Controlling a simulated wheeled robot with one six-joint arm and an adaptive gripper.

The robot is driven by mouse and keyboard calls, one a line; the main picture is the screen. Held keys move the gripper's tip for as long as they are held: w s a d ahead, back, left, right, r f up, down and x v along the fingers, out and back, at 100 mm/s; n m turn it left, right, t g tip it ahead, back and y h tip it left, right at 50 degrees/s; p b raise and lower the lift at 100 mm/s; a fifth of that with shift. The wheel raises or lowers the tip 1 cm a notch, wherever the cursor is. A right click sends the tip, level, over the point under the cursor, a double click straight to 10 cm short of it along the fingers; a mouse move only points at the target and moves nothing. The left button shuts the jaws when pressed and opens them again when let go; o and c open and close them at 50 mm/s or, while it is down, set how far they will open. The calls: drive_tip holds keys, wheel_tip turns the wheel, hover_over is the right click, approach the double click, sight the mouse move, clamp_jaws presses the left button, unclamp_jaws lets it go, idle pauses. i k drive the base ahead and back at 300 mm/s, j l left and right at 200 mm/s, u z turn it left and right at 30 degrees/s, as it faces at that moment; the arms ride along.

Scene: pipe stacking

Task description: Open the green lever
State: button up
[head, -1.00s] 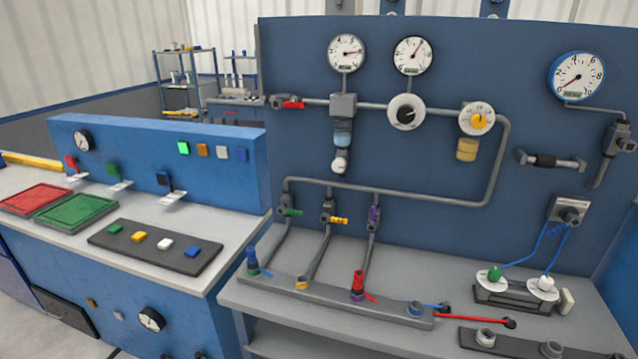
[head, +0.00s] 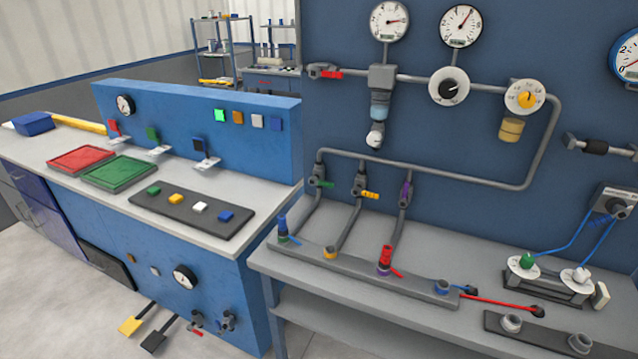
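A green lever (head: 321,183) sits on the leftmost of three small valves under the long grey pipe, on the blue panel. It points to the right, roughly across its downward pipe. My gripper is not in view, and nothing of my arm shows near the lever.
Beside it are valves with a yellow lever (head: 371,195) and a purple lever (head: 406,192). A red lever (head: 328,74) is above. A grey rail (head: 360,277) with several fittings lies on the bench below. The left console (head: 190,120) stands close by; the floor (head: 60,290) is clear at lower left.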

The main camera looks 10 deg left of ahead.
sight(313, 181)
drive_tip(key=i+j, duration=0.1)
drive_tip(key=j, duration=0.3)
drive_tip(key=i+j, duration=0.1)
drive_tip(key=j, duration=0.35)
drive_tip(key=i+j, duration=0.1)
drive_tip(key=j, duration=0.3)
